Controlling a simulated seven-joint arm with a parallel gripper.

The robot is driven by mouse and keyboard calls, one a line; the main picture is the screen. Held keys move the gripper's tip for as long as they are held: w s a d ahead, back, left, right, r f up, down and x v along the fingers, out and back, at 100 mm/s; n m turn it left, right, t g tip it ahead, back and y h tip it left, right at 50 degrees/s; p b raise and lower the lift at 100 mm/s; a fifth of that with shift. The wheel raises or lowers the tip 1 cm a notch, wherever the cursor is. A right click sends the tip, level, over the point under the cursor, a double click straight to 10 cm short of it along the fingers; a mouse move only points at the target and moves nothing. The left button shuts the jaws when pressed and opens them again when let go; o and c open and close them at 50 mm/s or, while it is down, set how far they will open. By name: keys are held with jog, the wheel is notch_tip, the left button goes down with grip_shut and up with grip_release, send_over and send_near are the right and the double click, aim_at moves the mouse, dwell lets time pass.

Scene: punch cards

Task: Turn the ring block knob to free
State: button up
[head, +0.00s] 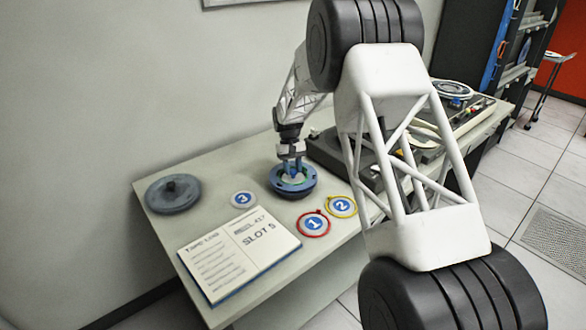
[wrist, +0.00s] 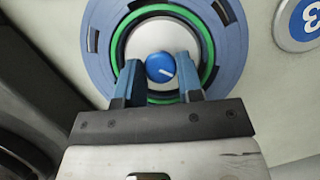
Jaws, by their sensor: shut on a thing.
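The ring block (head: 292,188) is a round blue block on the table, below my gripper. In the wrist view the ring block (wrist: 222,25) shows a blue outer ring with dark slots, a green ring inside it and a pale centre. In the head view my gripper (head: 291,160) hides most of the knob. I cannot read any free mark.
Discs numbered 1 (head: 313,223), 2 (head: 342,206) and 3 (head: 243,199) lie around the block. A grey round lid (head: 173,194) is at left. A dark machine (head: 345,155) stands at right.

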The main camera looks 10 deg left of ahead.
dwell(0.3)
jog(key=o, duration=0.9)
jog(key=shift+r, duration=0.1)
jog(key=v, duration=0.7)
jog(key=shift+w+r, duration=0.15)
jog(key=shift+r, duration=0.15)
